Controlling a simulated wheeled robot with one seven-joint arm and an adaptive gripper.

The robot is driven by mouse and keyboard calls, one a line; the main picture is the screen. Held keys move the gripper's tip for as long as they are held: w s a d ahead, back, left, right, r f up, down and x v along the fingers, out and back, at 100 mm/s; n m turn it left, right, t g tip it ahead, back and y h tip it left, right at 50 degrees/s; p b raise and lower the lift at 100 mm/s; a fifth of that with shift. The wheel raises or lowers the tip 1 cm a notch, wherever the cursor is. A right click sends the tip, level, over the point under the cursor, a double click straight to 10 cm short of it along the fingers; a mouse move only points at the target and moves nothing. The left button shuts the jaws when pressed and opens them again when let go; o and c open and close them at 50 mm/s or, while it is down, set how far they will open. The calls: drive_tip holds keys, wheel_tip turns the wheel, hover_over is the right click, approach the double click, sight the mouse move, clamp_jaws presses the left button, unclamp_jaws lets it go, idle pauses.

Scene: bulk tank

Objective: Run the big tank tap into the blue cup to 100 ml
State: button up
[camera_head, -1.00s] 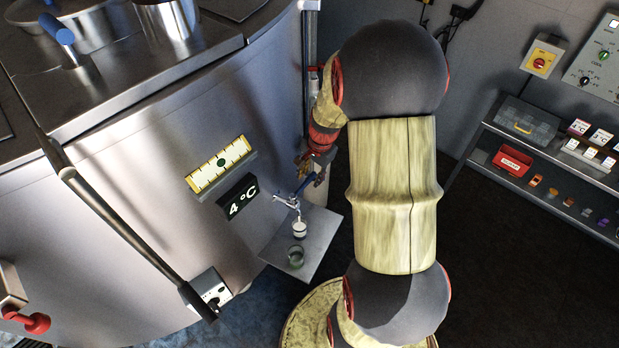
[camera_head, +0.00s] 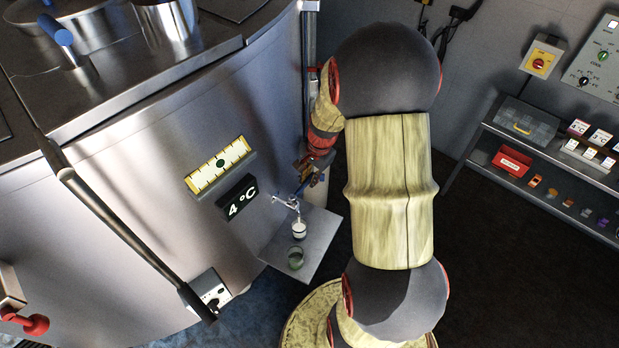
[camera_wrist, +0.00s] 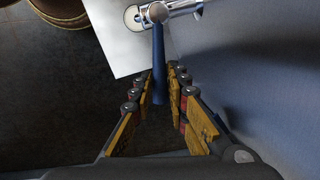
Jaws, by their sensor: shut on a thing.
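The tank tap (camera_head: 287,203) sticks out of the tank's lower wall. It also shows at the top of the wrist view (camera_wrist: 172,9), with its long blue lever (camera_wrist: 158,50) reaching down the picture. My gripper (camera_wrist: 161,74) is shut on this lever, whose end lies between the fingers. In the head view my gripper (camera_head: 307,172) is partly hidden, just right of the tap. A small cup (camera_head: 299,231) with white in it stands under the spout. It also shows in the wrist view (camera_wrist: 132,18); its colour and level are unclear.
A metal shelf plate (camera_head: 322,236) carries the cup and a green glass (camera_head: 296,258). A rack (camera_head: 555,150) at right holds a red box (camera_head: 512,161) and small coloured items.

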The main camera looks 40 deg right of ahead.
sight(311, 178)
clamp_jaws()
drive_tip(key=shift+w+f+n+b, duration=0.1)
drive_tip(key=shift+w+n+b, duration=0.25)
drive_tip(key=shift+w+n, duration=0.2)
drive_tip(key=shift+w+a+n+y, duration=0.15)
drive_tip(key=shift+w+n+y, duration=0.2)
drive_tip(key=shift+n, duration=0.6)
drive_tip(key=shift+w, duration=0.1)
drive_tip(key=o, duration=0.8)
unclamp_jaws()
drive_tip(key=shift+o, duration=0.2)
drive_tip(key=a+v, duration=0.1)
drive_tip(key=v, duration=1.1)
drive_tip(key=shift+d, duration=0.45)
drive_tip(key=shift+w, duration=0.1)
